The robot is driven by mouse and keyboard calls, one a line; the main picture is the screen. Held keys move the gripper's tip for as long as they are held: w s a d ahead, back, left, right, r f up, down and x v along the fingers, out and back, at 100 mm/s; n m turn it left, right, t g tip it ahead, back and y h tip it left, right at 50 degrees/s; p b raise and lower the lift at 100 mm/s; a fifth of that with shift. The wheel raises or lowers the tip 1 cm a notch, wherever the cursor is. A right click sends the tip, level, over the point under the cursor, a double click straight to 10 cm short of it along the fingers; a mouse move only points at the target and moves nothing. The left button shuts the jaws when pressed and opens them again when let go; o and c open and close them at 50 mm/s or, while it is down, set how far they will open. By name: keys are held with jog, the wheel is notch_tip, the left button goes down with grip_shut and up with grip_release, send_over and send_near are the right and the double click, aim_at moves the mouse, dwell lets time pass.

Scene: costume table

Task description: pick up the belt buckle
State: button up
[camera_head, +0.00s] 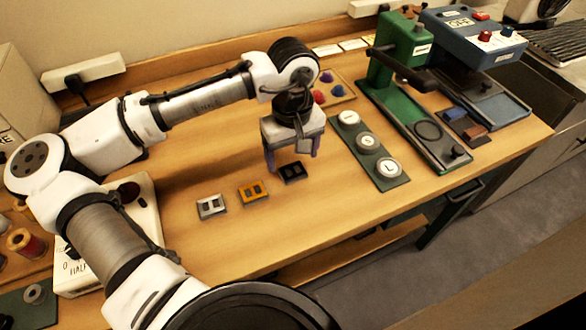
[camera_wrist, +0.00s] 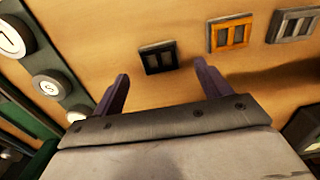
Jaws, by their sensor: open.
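Three belt buckles lie flat in a row on the wooden table: a silver one (camera_head: 211,207), an orange one (camera_head: 253,192) and a black one (camera_head: 292,172). In the wrist view the black buckle (camera_wrist: 158,57) is just beyond the fingertips, roughly between their lines. The orange buckle (camera_wrist: 231,34) and the silver buckle (camera_wrist: 291,24) lie to its right. My gripper (camera_head: 291,162) is open and empty, pointing down close to the black buckle. Its two purple fingers also show in the wrist view (camera_wrist: 160,72). I cannot tell the exact height of the fingertips above the table.
A green board with several round white dies (camera_head: 388,167) lies right of my gripper. A green press (camera_head: 408,65) and a blue machine (camera_head: 465,35) stand farther right. A tray of coloured pieces (camera_head: 335,88) is behind. The table in front of the buckles is clear.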

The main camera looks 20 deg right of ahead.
aim_at(293, 170)
jog(key=shift+f+p, duration=0.3)
jog(key=shift+f, duration=1.6)
jog(key=c, duration=1.1)
